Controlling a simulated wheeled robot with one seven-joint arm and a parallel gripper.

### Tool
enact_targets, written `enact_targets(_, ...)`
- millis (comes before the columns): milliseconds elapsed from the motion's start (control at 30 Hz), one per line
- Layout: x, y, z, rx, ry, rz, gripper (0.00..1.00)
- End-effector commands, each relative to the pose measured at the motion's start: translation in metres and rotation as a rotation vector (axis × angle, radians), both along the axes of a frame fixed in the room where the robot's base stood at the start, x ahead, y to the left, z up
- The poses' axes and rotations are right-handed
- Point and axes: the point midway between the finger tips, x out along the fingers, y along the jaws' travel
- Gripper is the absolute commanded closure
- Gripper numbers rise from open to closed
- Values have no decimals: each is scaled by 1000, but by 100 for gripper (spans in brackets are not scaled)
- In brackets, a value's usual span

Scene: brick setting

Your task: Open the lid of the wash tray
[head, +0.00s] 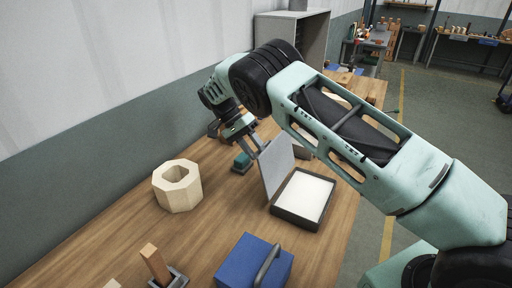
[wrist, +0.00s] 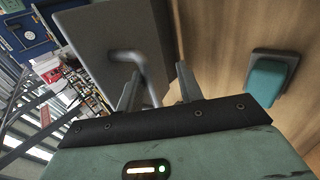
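The wash tray (head: 283,208) is a dark shallow box with a white inside, standing on the wooden bench. Its grey lid (head: 277,168) stands up steeply at the tray's left side, so the inside is uncovered. My gripper (head: 256,146) is at the upper left of the lid, on its outer face. In the wrist view the lid (wrist: 95,45) fills the upper middle, with a bent grey handle (wrist: 125,56) on it. My gripper (wrist: 159,72) has its fingers apart, and part of the handle lies between them, close to the left finger. Whether it touches is unclear.
A cream octagonal ring block (head: 178,187) stands left of the tray. A blue box with a grey handle (head: 246,262) is in front. A teal block on a dark base (head: 242,162) lies behind the lid; it also shows in the wrist view (wrist: 269,77).

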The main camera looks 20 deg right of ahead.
Motion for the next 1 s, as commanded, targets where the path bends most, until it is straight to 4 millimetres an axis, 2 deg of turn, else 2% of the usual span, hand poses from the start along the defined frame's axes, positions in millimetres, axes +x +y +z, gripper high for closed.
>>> enact_targets(567, 6, 2, 9, -3, -9, 0, 66)
enact_targets(867, 27, 18, 35, -2, -8, 0, 66)
enact_targets(1000, 34, 24, 53, -4, -6, 0, 66)
